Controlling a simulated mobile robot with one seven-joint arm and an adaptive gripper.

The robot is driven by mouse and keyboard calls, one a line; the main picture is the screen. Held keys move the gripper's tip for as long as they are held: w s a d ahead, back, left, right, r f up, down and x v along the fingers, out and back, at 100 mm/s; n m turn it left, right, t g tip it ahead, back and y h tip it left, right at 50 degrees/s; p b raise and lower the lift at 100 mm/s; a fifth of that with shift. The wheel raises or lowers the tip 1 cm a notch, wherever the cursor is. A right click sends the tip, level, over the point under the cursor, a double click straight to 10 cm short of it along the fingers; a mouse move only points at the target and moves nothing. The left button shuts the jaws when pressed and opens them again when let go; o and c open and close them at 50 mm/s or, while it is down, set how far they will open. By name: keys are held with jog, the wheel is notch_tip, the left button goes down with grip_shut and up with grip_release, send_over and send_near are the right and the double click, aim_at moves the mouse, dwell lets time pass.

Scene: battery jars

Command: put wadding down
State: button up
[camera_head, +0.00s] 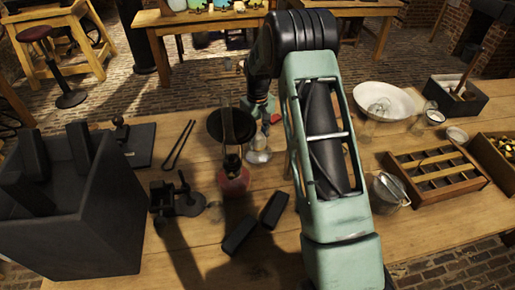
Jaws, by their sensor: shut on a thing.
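My gripper (264,126) points down over the middle of the wooden table (330,205), at the far end of my green arm. It is small in the picture and partly in shadow. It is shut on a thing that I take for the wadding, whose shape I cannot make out. Just below the fingertips is a small pale glassy vessel (259,154). I cannot tell whether the gripper touches it.
Dark blocks (239,234) lie in front. A dark open box (110,215) stands left. A white bowl (385,98), glass jar (390,190) and wooden divided tray (437,178) are right.

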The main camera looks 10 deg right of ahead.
aim_at(257, 154)
jog(key=shift+f, duration=2.05)
jog(key=shift+f, duration=0.1)
jog(key=o, duration=0.5)
jog(key=shift+f, duration=0.1)
jog(key=shift+o, duration=1.2)
jog(key=shift+r, duration=0.25)
notch_tip(257, 154, up, 12)
